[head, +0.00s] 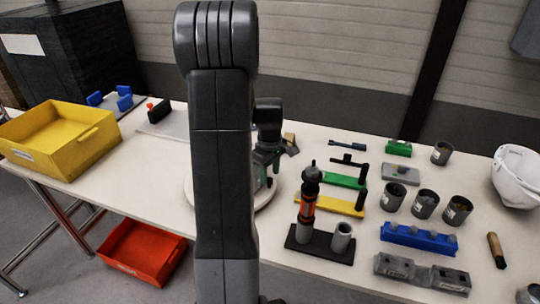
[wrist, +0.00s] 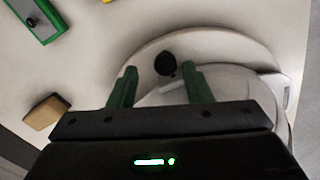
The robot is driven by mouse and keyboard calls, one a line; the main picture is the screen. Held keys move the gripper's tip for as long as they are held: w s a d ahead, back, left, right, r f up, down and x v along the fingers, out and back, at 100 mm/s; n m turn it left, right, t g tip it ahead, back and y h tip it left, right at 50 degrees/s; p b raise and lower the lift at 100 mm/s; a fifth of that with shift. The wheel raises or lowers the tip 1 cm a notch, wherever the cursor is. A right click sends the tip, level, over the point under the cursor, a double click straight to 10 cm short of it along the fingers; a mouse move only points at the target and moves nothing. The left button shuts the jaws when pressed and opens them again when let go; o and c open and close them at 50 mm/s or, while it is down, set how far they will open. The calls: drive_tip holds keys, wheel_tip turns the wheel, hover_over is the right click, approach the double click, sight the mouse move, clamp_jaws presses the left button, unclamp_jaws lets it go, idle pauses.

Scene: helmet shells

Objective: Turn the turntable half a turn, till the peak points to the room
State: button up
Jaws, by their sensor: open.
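The turntable (wrist: 215,36) is a pale round disc on the table; in the head view only part of it (head: 264,201) shows, as my arm hides the rest. A black round knob (wrist: 165,63) stands near its edge. A white shell (wrist: 240,82) sits on the disc in the wrist view, partly covered by my gripper; which way its peak points is unclear. My gripper (wrist: 160,73) is open, with one green finger to each side of the knob in the picture; I cannot tell whether either touches it. In the head view my gripper (head: 268,168) is over the turntable.
A wooden block (wrist: 46,111) and a green-edged piece lie left in the wrist view. In the head view a black stand with a red-black tool (head: 308,205), cups, blue rack (head: 418,238) and another white helmet (head: 518,175) fill the right. A yellow bin (head: 60,140) stands left.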

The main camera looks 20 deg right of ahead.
wheel_tip(320, 180, up, 13)
drive_tip(key=shift+f, duration=0.2)
idle(0.3)
wheel_tip(320, 180, down, 14)
drive_tip(key=shift+s+r, duration=0.1)
drive_tip(key=shift+a, duration=0.1)
idle(0.4)
wheel_tip(320, 180, up, 14)
wheel_tip(320, 180, down, 14)
drive_tip(key=shift+f, duration=0.1)
drive_tip(key=shift+s+a+m, duration=0.5)
drive_tip(key=shift+s+m, duration=0.2)
drive_tip(key=shift+m, duration=0.1)
